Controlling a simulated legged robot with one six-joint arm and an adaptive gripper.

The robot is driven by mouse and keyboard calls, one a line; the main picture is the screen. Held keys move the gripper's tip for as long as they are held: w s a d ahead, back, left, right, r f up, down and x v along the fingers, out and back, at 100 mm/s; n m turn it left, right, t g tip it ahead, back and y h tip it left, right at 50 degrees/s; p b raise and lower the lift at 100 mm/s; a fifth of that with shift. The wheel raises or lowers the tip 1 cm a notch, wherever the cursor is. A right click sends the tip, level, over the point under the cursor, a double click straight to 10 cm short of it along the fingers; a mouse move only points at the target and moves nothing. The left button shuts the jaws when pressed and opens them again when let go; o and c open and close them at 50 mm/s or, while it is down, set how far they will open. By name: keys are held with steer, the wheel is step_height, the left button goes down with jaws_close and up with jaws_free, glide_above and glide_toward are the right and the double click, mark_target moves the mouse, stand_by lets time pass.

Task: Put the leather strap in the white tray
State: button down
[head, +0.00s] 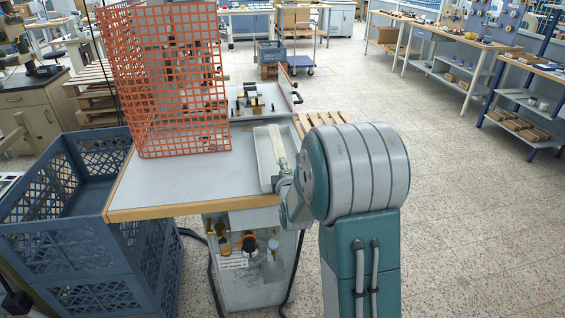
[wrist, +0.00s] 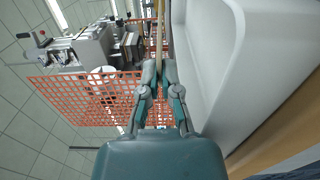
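The white tray (head: 264,160) is a long, shallow tray at the right edge of the grey worktable. Its pale wall and floor fill the right of the wrist view (wrist: 212,65). The leather strap (head: 277,143) is a narrow beige strip over the tray. In the wrist view the strap (wrist: 160,30) runs away from my fingertips, beside the tray wall. My gripper (wrist: 159,72) is closed on the strap's near end. In the head view my arm mostly hides the gripper. I cannot tell whether the strap touches the tray floor.
An orange mesh guard (head: 175,80) stands on the table left of the tray. A small metal fixture (head: 250,98) is behind the tray. Blue-grey crates (head: 85,195) stand left of the table. The floor to the right is open, with workbenches (head: 460,40) farther back.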

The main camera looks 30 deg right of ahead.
steer(key=c, duration=0.7)
jaws_free()
steer(key=shift+s, duration=0.1)
steer(key=v, duration=1.2)
steer(key=shift+f, duration=0.1)
